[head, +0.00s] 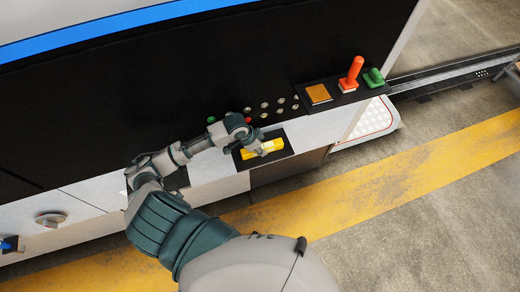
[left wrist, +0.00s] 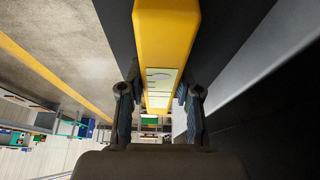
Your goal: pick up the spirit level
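The yellow spirit level (head: 268,147) lies at a small black shelf on the front of the machine in the head view. In the left wrist view the yellow bar of the level (left wrist: 166,35), with a pale label on its face, runs down between my fingers. My left gripper (head: 254,146) is at the level's left part. Its two fingers (left wrist: 160,95) stand on either side of the bar, very near its edges; whether they press on it cannot be told. My right gripper is not in view.
The black shelf (head: 287,151) sticks out below several small buttons (head: 265,105). To its upper right, a ledge holds an orange-brown square (head: 318,94), an orange-handled tool (head: 352,74) and a green item (head: 374,78). Open floor with a yellow stripe (head: 400,178) lies in front.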

